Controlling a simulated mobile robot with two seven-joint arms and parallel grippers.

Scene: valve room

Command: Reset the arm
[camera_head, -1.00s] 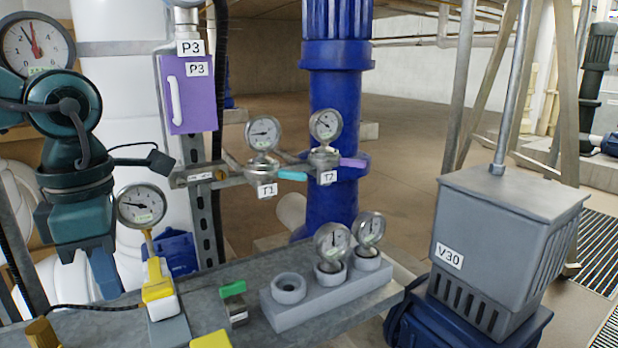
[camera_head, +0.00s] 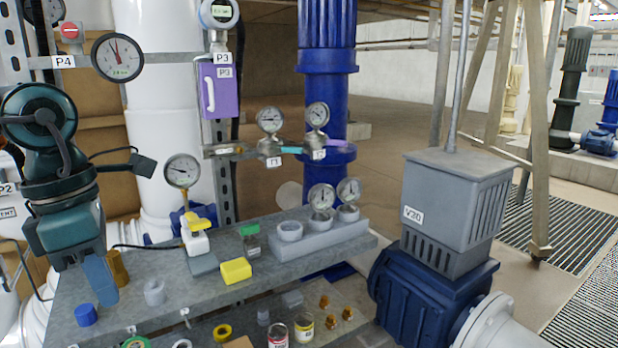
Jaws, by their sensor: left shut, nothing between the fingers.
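My left arm comes in at the left of the head view, with a dark teal wrist. Its blue gripper (camera_head: 101,281) points down over the left part of the grey workbench (camera_head: 205,293). The fingers are shut with nothing between them. My right gripper is not in the picture.
A gauge on a yellow-and-white stand (camera_head: 195,236), a yellow block (camera_head: 236,271) and a grey gauge holder (camera_head: 320,240) stand on the bench. A lower shelf holds cans (camera_head: 304,329).

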